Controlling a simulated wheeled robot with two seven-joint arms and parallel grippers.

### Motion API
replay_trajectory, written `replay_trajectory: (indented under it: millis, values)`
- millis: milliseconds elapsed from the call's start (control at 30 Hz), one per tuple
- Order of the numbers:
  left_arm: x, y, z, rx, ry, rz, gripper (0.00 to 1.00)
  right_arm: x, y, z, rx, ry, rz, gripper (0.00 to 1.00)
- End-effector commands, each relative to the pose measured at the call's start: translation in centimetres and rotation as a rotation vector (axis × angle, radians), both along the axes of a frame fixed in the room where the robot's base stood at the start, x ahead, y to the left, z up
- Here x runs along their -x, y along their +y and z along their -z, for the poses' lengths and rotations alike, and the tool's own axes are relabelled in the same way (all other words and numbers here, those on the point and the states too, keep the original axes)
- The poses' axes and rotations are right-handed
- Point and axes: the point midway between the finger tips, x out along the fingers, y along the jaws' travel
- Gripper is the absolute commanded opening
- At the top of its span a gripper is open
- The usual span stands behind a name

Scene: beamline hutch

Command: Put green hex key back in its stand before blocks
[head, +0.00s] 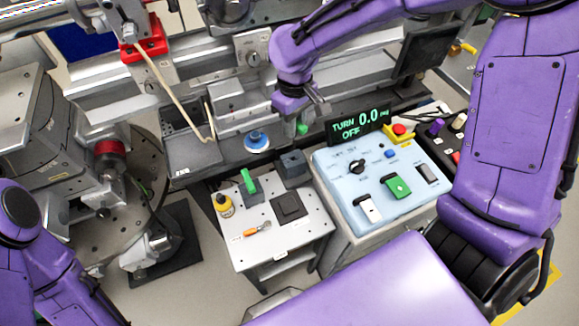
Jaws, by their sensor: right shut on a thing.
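My right gripper (314,105) reaches down over the dark rail at the back, shut on a small green piece (302,128) at its fingertips. The piece is mostly hidden, so I cannot tell its full shape or whether it is the hex key. A brighter green piece (248,181) stands slightly tilted at a small dark block (252,196) on the white cart. Further dark blocks, a taller one (293,168) and a flat square one (289,207), sit to its right. My left arm shows at the lower left, but its gripper is out of view.
The white cart top (308,228) also holds a yellow bottle (224,205) and an orange-handled tool (258,229). A pale blue control box (336,172) stands to the right, below a display (358,124) reading "TURN 0.0 OFF". A blue round part (257,140) sits on the rail.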

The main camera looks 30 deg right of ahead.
Motion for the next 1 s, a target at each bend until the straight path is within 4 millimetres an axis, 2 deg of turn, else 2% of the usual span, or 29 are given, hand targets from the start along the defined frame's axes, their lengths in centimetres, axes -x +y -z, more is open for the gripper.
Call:
replay_trajectory:
  millis: [200,500,600,933,967,1000]
  values:
    - [0.0,0.0,-0.1,0.0,0.0,0.0,0.43,0.0,0.1,4.5,0.004,0.006,-0.004,0.0]
    - [0.0,0.0,-0.3,0.0,0.0,0.0,0.43,0.0,0.1,9.4,0.002,0.003,-0.002,0.0]
    - [0.0,0.0,-0.3,0.0,0.0,0.0,0.43,0.0,0.0,10.0,0.002,0.0,-0.002,0.0]
    - [0.0,0.0,-0.2,0.0,0.0,0.0,0.43,0.0,0.0,10.4,0.003,0.001,0.001,0.0]
    - [0.0,0.0,-0.2,0.0,0.0,0.0,0.43,0.0,0.0,10.4,0.003,0.001,0.001,0.26]
    - [0.0,0.0,-0.3,0.0,0.0,0.0,0.43,0.0,0.0,10.4,0.003,0.001,0.001,0.39]
